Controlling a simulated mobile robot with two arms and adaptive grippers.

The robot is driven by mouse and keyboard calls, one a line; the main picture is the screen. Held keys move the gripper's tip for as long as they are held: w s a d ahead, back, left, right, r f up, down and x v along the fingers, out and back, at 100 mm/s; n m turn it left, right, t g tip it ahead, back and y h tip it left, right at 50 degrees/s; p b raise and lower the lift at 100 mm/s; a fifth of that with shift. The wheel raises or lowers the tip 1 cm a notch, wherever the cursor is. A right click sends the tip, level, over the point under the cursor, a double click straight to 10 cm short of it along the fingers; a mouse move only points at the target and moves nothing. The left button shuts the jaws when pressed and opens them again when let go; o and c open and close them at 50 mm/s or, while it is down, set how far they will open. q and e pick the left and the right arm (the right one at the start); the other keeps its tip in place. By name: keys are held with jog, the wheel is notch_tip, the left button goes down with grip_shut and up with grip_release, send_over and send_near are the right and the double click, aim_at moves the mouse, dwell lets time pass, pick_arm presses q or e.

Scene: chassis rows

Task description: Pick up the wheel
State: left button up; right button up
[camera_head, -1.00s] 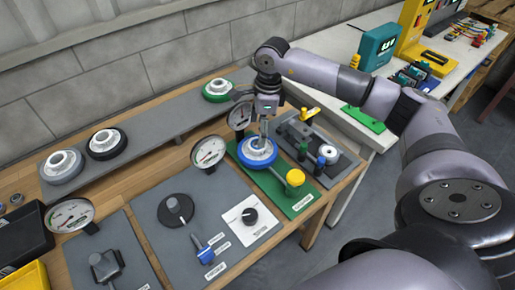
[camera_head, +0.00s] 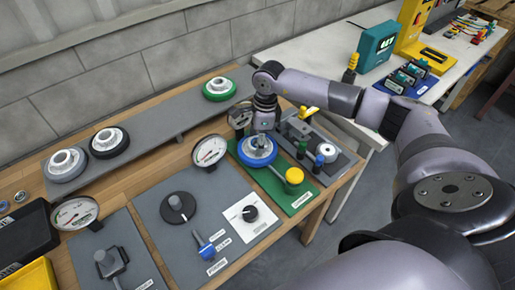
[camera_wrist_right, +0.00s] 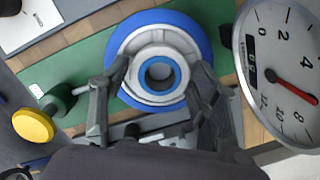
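The blue-rimmed wheel (camera_head: 257,151) with a pale hub sits on the green board (camera_head: 300,200). My right gripper (camera_head: 264,133) is directly above it, pointing down. In the right wrist view, the wheel (camera_wrist_right: 160,24) lies between the two spread fingers of the right gripper (camera_wrist_right: 160,72), one on each side of the hub. The fingers are apart, and I cannot tell whether they touch the hub. Three other wheels stand on the raised grey shelf: a grey one (camera_head: 65,165), a black one (camera_head: 109,143) and a green one (camera_head: 220,89). My left gripper is out of view.
A dial gauge (camera_head: 209,151) stands left of the blue wheel; a gauge (camera_wrist_right: 282,70) is close on the right in the wrist view. A yellow knob (camera_head: 294,175) is on the green board. A grey fixture plate (camera_head: 335,165) lies to the right.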

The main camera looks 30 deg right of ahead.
grip_shut()
dwell(0.5)
jog(key=shift+r, duration=0.15)
notch_tip(320, 180, up, 20)
jog(key=b, duration=0.3)
dwell(0.5)
notch_tip(320, 180, up, 4)
jog(key=p, duration=0.3)
dwell(0.5)
